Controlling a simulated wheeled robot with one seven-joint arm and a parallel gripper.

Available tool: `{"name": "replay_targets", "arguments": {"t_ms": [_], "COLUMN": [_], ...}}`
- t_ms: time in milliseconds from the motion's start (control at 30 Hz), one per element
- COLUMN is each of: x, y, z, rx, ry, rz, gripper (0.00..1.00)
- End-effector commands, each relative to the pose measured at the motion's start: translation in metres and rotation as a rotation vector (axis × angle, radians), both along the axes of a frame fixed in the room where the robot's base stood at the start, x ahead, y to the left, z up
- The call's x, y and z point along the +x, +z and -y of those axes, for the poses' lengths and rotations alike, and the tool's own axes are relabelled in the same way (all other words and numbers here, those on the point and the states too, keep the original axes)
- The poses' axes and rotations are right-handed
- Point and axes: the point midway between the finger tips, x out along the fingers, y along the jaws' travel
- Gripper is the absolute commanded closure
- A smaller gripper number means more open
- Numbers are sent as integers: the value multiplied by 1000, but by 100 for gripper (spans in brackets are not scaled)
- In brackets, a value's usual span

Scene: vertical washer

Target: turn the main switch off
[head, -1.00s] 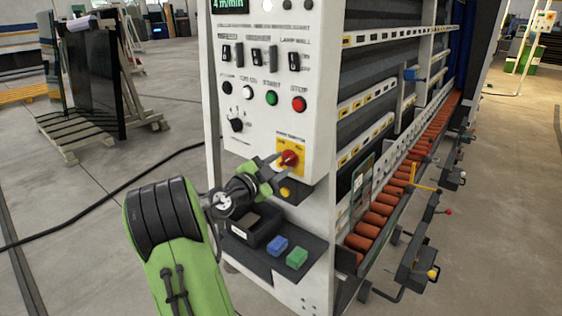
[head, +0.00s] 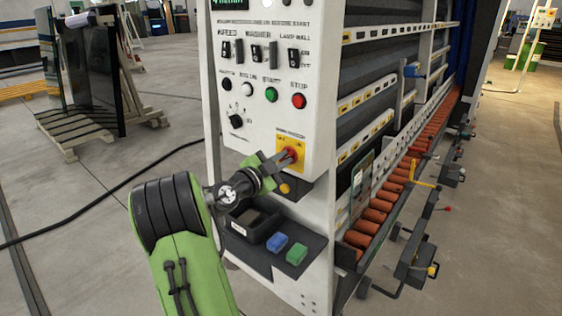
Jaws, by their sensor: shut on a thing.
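The main switch (head: 291,154) is a red rotary handle on a yellow plate at the lower right of the white control panel (head: 262,110) in the head view. My gripper (head: 281,160), grey with green parts, reaches up to it from the lower left. Its fingers are shut on the red handle and cover part of it and of the yellow plate. The handle looks tilted rather than level, but its exact position is hard to read.
Above are green, red, white and black buttons and several black switches. Below the panel is a shelf (head: 312,243) with a black bin (head: 258,219), a blue block (head: 277,241) and a green block (head: 297,254). Orange rollers (head: 373,216) run along the right. A cable lies on the floor at left.

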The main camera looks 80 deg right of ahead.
Motion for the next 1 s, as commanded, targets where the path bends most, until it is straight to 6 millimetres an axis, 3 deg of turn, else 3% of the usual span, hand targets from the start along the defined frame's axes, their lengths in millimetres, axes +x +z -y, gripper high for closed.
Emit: {"name": "replay_targets", "arguments": {"t_ms": [267,1000], "x": [1,5], "y": [-1,1], "z": [0,2], "rx": [55,331], "ry": [1,1], "rz": [-126,-763], "gripper": [100,100]}}
